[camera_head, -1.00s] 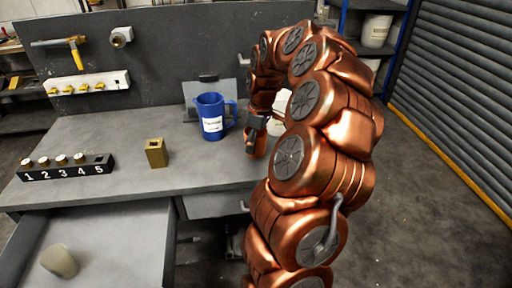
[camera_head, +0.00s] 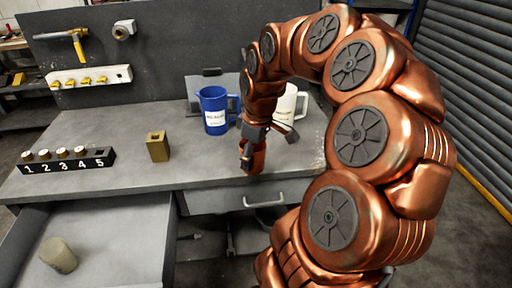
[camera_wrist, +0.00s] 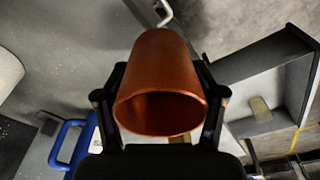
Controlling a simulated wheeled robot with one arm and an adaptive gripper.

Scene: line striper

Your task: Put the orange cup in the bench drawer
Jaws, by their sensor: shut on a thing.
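My gripper (camera_head: 248,150) is over the bench near its front edge. In the wrist view it is shut on the orange cup (camera_wrist: 160,82), with a finger on either side and the cup's open mouth towards the camera. In the head view the cup (camera_head: 253,158) shows at the gripper's end, hard to tell from my copper-coloured arm. The open bench drawer (camera_head: 112,232) is at the lower left; it also shows in the wrist view (camera_wrist: 262,62) at the right. A beige block-like object (camera_head: 58,255) lies in it.
A blue mug (camera_head: 214,112) and a white mug (camera_head: 291,104) stand behind my gripper. A brass block (camera_head: 157,147) and a numbered rack (camera_head: 68,162) stand on the bench to the left. A closed drawer (camera_head: 225,201) is below my gripper. Much of the open drawer's floor is clear.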

